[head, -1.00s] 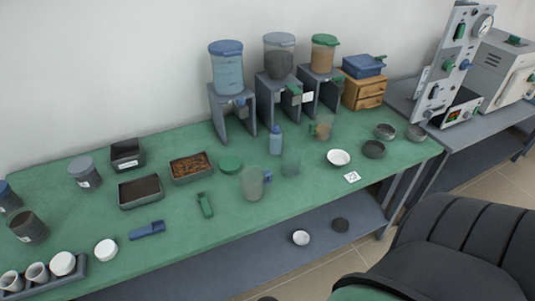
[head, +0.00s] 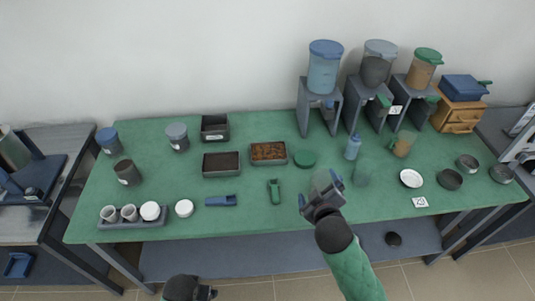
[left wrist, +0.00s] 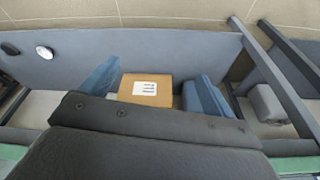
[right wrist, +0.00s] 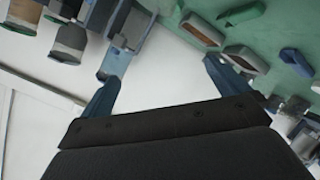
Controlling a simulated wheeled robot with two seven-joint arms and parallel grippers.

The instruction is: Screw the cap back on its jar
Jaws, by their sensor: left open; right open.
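An uncapped dark jar (head: 127,173) with a white label stands upright at the left of the green table. A round green lid (head: 304,158) lies flat near the table's middle; a black disc (head: 393,239) lies on the shelf below. I cannot tell which is the jar's cap. My right gripper (head: 320,190) is open and empty, overlapping a clear jug in the head view; its spread fingers show in the right wrist view (right wrist: 165,85). My left gripper shows partly at the bottom of the head view; its fingers are apart and empty in the left wrist view (left wrist: 150,78).
Two lidded jars, one blue-lidded (head: 108,140) and one grey-lidded (head: 177,137), stand at the left. Trays (head: 221,174), a cup rack (head: 132,222), a blue bottle (head: 352,147) and dispensers (head: 323,75) crowd the table. A cardboard box (left wrist: 146,88) lies low beyond my left fingers.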

